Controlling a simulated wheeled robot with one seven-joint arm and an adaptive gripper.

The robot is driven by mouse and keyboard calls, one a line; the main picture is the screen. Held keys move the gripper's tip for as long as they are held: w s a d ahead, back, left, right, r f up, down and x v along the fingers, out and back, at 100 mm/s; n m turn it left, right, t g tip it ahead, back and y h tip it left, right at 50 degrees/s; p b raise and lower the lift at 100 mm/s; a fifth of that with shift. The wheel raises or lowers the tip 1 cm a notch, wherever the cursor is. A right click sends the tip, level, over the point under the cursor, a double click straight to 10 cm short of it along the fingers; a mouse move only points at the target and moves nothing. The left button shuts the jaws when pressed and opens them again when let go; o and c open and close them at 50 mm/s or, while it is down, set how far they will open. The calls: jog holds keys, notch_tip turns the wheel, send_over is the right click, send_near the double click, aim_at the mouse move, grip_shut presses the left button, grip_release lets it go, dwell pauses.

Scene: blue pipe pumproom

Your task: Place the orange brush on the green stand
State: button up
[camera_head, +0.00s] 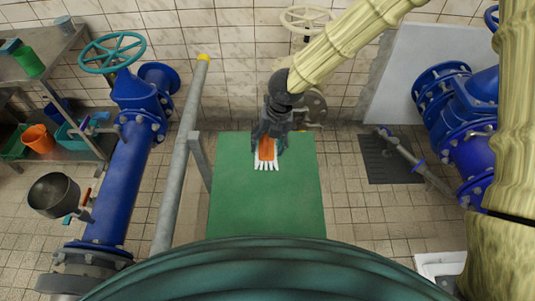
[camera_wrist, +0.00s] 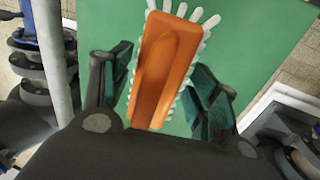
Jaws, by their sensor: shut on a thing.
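The orange brush (camera_head: 266,149) with white bristles is in my gripper (camera_head: 268,147), over the far part of the green stand (camera_head: 265,205). In the wrist view the brush (camera_wrist: 163,70) lies between the two dark finger pads of my gripper (camera_wrist: 160,85), its orange back facing the camera and its near end hidden by the gripper body. The stand's flat green top (camera_wrist: 265,35) fills the background beneath it. I cannot tell whether the brush touches the stand. My gripper is shut on the brush.
A grey rail (camera_head: 180,160) with a yellow cap runs along the stand's left side. Blue pipes with valves stand at left (camera_head: 120,180) and right (camera_head: 475,130). A metal shelf (camera_head: 40,65) with buckets is at far left. Most of the green top is bare.

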aim_at(272, 140)
jog(key=shift+f+p, duration=0.65)
jog(key=shift+f, duration=2.15)
jog(key=shift+f, duration=0.35)
jog(key=o, duration=1)
jog(key=shift+r, duration=0.1)
jog(key=shift+w+d+r+b, duration=0.15)
jog(key=shift+d+r+b, duration=0.25)
jog(key=shift+r, duration=1.4)
jog(key=shift+w+d+r+b, duration=0.1)
jog(key=shift+d+r+b, duration=0.25)
jog(key=shift+r, duration=1.45)
jog(key=shift+w+d+r+b, duration=0.2)
jog(key=shift+r+b, duration=0.35)
jog(key=shift+r, duration=1.25)
jog(key=shift+d, duration=0.1)
